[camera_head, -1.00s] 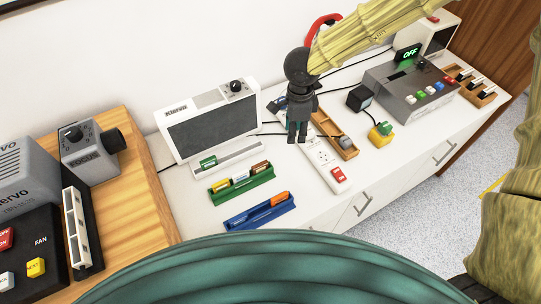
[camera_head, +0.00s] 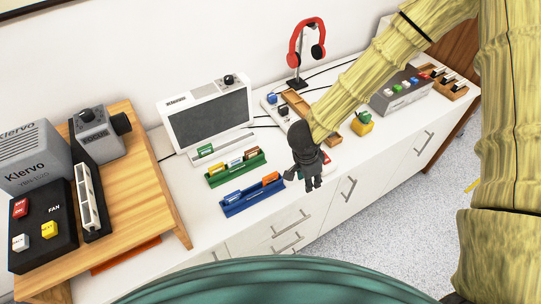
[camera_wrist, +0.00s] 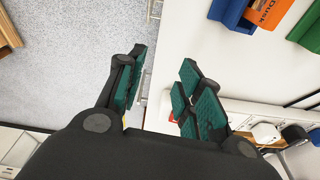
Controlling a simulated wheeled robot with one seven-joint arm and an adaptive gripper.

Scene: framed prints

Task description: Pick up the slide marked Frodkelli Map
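Several small slides stand in two racks on the white cabinet. The green rack (camera_head: 236,173) holds several slides, and the blue rack (camera_head: 253,204) in front holds a blue slide (camera_head: 232,197) and an orange slide (camera_head: 271,178). I cannot read "Frodkelli Map" on any of them. A green slide (camera_head: 205,151) sits at the viewer screen (camera_head: 208,119). In the wrist view the orange slide (camera_wrist: 268,12) reads "Dusk". My gripper (camera_head: 313,184) is just right of the blue rack, near the cabinet's front edge. In the wrist view my gripper (camera_wrist: 162,85) is open and empty.
A red headphone set (camera_head: 306,42) on a stand, a yellow block (camera_head: 362,126) and a grey button box (camera_head: 401,92) stand farther right. A wooden stand (camera_head: 139,170) with grey devices is at left.

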